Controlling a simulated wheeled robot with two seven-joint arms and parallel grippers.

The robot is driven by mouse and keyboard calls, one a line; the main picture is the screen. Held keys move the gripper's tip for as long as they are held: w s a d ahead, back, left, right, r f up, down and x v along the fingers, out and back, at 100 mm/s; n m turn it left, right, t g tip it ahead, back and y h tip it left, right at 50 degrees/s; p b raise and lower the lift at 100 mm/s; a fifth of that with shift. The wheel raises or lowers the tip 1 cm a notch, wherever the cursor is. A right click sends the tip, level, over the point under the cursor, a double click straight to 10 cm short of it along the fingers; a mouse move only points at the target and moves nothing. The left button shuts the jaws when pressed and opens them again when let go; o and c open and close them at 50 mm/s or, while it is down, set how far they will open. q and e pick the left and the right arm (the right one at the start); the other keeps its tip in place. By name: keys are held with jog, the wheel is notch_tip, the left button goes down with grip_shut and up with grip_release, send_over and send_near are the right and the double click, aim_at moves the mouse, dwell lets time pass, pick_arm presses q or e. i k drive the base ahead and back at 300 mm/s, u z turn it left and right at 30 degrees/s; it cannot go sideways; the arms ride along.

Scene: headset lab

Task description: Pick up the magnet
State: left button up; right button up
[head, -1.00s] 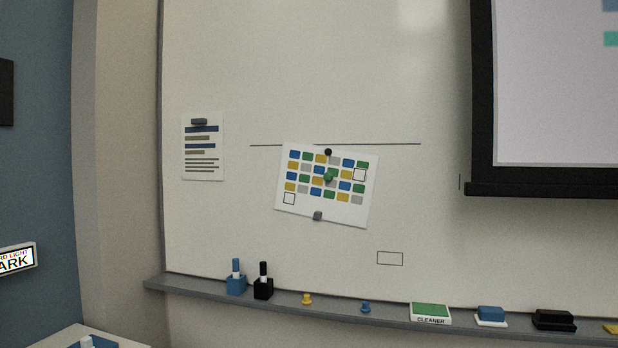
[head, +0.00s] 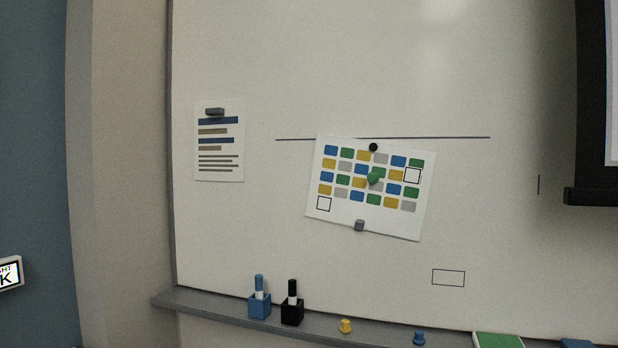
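Several magnets show in the head view, and I cannot tell which one the task means. A yellow magnet (head: 346,326) and a blue magnet (head: 419,338) stand apart on the tray ledge under the whiteboard. A green magnet (head: 374,176) is on the tilted colour-block sheet (head: 337,212). A black round magnet (head: 373,147) is at that sheet's top edge and a small grey magnet (head: 359,225) at its bottom edge. A dark grey bar magnet (head: 215,112) is at the top of the left sheet (head: 231,177). Neither of my grippers shows.
The ledge (head: 225,313) runs along the bottom of the whiteboard (head: 500,80). On it are a blue marker holder (head: 260,306), a black marker holder (head: 292,313) and a green-topped cleaner box (head: 497,340). A dark-framed screen (head: 589,100) is at the right.

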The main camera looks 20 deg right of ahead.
aim_at(373, 176)
jog(key=z, duration=0.05)
jog(key=i, duration=0.85)
jog(key=z, duration=0.6)
